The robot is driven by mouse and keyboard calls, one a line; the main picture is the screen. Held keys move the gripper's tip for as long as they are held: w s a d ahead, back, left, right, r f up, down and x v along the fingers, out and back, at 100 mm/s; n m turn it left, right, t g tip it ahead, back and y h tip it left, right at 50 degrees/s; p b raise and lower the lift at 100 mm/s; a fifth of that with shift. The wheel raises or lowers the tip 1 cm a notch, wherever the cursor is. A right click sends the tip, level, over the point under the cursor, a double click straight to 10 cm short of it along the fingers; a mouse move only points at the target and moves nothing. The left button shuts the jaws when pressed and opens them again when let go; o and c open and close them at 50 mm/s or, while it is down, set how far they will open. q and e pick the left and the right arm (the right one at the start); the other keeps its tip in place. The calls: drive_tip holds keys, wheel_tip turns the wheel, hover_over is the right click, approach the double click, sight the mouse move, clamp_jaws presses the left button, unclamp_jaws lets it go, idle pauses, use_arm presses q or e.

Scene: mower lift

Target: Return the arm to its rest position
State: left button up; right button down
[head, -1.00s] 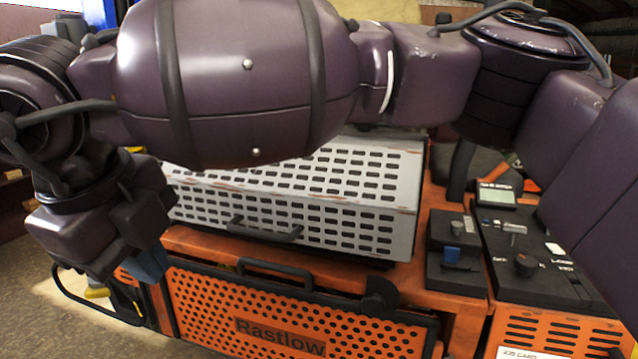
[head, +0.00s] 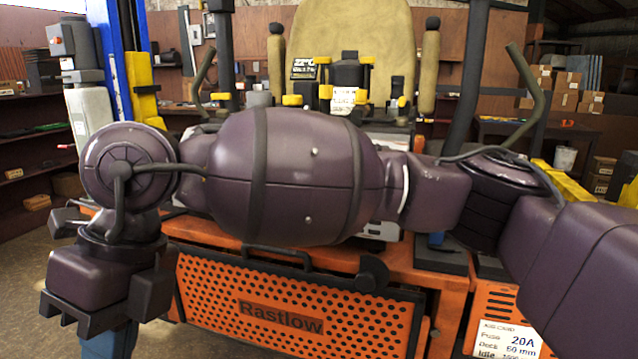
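My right arm (head: 285,180) comes in from the right and stretches across the picture to the left, in front of the orange mower. Its gripper (head: 108,338) hangs downward at the lower left, left of the orange perforated front panel (head: 290,318) marked Rastlow. The blue fingers are cut by the bottom edge, so their opening cannot be told. I see nothing held. The arm hides most of the grey-white perforated box (head: 380,230). My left gripper is not in view.
A blue lift post (head: 135,30) and yellow block (head: 143,85) stand at the left, beside a grey control box (head: 75,45). The mower's seat (head: 355,40) is behind the arm. Shelves line the walls. Bare floor (head: 30,270) shows at the left.

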drive_tip(key=w+d+f+m+t+y, duration=0.1)
drive_tip(key=w+d+m+y, duration=0.35)
drive_tip(key=m+y, duration=0.55)
drive_tip(key=w+d+f+m+t+y, duration=0.1)
drive_tip(key=w+d+m+y, duration=0.3)
drive_tip(key=w+m+y, duration=0.55)
drive_tip(key=w+d+f+m+t+h, duration=0.3)
drive_tip(key=d+f+m+t+h, duration=0.3)
drive_tip(key=d+f+m+t, duration=0.95)
drive_tip(key=s+d+f+m+t+h, duration=0.2)
drive_tip(key=s+d+f+m+h, duration=0.1)
drive_tip(key=d+f+m+h, duration=0.4)
drive_tip(key=s+d+f+m+t+h, duration=0.1)
drive_tip(key=s+d+f+m+h, duration=0.3)
drive_tip(key=f, duration=0.5)
drive_tip(key=s+d+f+m+g+h, duration=0.4)
drive_tip(key=s+d+f+g+h, duration=0.1)
drive_tip(key=s+d+f, duration=0.6)
drive_tip(key=s+f, duration=0.1)
drive_tip(key=s, duration=0.1)
drive_tip(key=shift+s+d+g, duration=0.15)
drive_tip(key=shift+s+g, duration=0.15)
drive_tip(key=shift+g, duration=0.05)
